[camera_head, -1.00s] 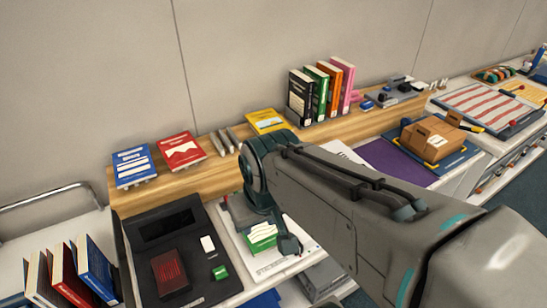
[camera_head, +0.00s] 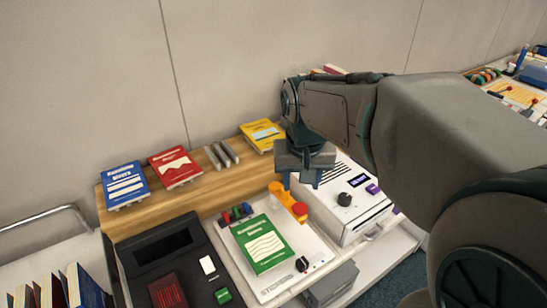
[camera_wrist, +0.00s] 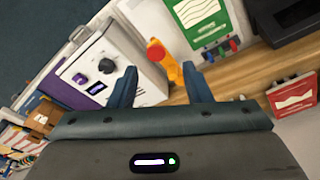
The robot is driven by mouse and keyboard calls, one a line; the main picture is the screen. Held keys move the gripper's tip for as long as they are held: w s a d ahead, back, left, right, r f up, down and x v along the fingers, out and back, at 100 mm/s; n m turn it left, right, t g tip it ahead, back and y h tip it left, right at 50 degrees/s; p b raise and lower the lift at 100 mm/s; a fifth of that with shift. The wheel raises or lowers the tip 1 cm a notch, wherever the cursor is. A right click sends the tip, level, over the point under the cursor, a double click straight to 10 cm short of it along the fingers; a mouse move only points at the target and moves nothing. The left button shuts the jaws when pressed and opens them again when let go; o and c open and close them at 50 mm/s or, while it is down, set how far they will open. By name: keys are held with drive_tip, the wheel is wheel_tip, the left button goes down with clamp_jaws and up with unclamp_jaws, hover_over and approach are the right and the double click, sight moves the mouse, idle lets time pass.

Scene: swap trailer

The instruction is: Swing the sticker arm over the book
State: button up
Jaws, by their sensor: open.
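The sticker arm (camera_head: 286,201) is a short orange bar with a round red end, on a white board (camera_head: 262,285). It lies beside the upper right edge of the green book (camera_head: 263,243), not over it. In the wrist view the sticker arm (camera_wrist: 167,64) shows between my fingers, and the green book (camera_wrist: 203,14) is at the top. My gripper (camera_head: 302,184) is open and empty. In the head view it appears just above and right of the sticker arm. Its fingers point down; whether they touch the arm I cannot tell.
A white machine with a black knob (camera_head: 344,199) stands close right of the sticker arm. Small coloured pegs (camera_head: 237,213) are behind the book. A black device (camera_head: 165,252) is at left. A wooden shelf (camera_head: 210,190) with books runs behind.

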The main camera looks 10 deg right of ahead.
sight(287, 197)
drive_tip(key=w+f+m+g+b, duration=0.1)
drive_tip(key=w+f+m+g, duration=0.2)
drive_tip(key=w, duration=1.2)
drive_tip(key=shift+t+y, duration=0.3)
drive_tip(key=shift+t, duration=0.2)
drive_tip(key=f, duration=0.4)
drive_tip(key=f+p, duration=0.1)
drive_tip(key=f, duration=0.9)
drive_tip(key=shift+w+d+f, duration=0.2)
drive_tip(key=shift+w, duration=0.05)
drive_tip(key=shift+c, duration=0.4)
